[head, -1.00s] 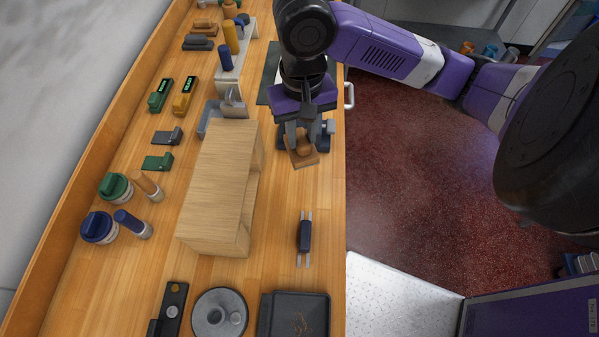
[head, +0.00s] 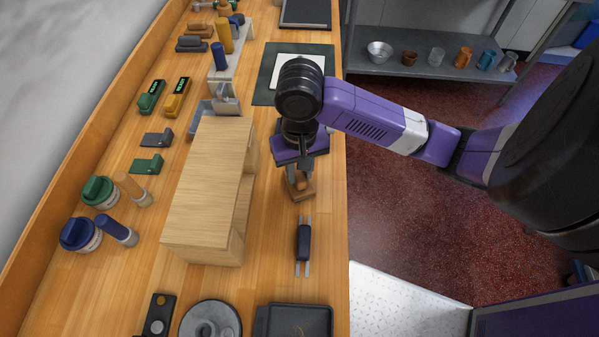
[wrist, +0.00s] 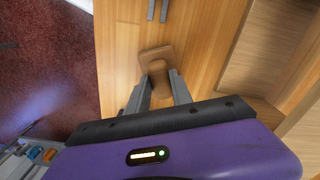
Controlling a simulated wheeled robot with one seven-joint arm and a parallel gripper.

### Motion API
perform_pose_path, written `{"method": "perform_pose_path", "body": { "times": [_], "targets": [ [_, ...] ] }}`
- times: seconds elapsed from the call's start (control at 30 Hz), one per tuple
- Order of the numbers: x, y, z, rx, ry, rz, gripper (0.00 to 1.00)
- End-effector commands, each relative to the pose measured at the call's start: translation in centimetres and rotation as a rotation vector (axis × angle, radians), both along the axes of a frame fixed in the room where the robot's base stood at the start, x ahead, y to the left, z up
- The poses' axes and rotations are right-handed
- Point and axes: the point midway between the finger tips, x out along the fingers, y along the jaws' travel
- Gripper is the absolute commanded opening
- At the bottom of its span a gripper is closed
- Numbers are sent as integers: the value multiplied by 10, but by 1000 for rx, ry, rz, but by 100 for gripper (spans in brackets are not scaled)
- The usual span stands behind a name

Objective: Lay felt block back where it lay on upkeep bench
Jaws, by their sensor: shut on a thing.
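The felt block, a small brown block with a rounded grip (head: 301,191), is between the fingers of my gripper (head: 299,176) in the head view. In the wrist view the block (wrist: 156,59) shows just past the tips of my gripper (wrist: 160,82), which is shut on it. It is over the right side of the wooden upkeep bench (head: 325,240), close to the top. I cannot tell whether it touches the bench. Part of it is hidden by the fingers.
A wooden box-like stand (head: 203,190) is just left of my gripper. A dark-handled tool with two metal prongs (head: 303,243) lies just in front. A black tray (head: 293,321) stands at the near edge. A dark mat with a white sheet (head: 296,66) lies behind. Bare bench surrounds the block.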

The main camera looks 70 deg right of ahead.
Motion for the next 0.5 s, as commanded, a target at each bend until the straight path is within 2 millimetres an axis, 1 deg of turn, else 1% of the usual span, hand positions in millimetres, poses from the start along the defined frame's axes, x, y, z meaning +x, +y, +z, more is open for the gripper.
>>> {"method": "perform_pose_path", "body": {
  "times": [0.33, 0.37, 0.43, 0.47, 0.5],
  "targets": [
    [0, 0, -1, 1, 1, -1, 0],
    [0, 0, -2, 0, 0, -1, 32],
    [0, 0, -2, 0, 0, 0, 46],
    [0, 0, -2, 0, 0, 0, 48],
    [0, 0, -2, 0, 0, 0, 48]
  ]
}}
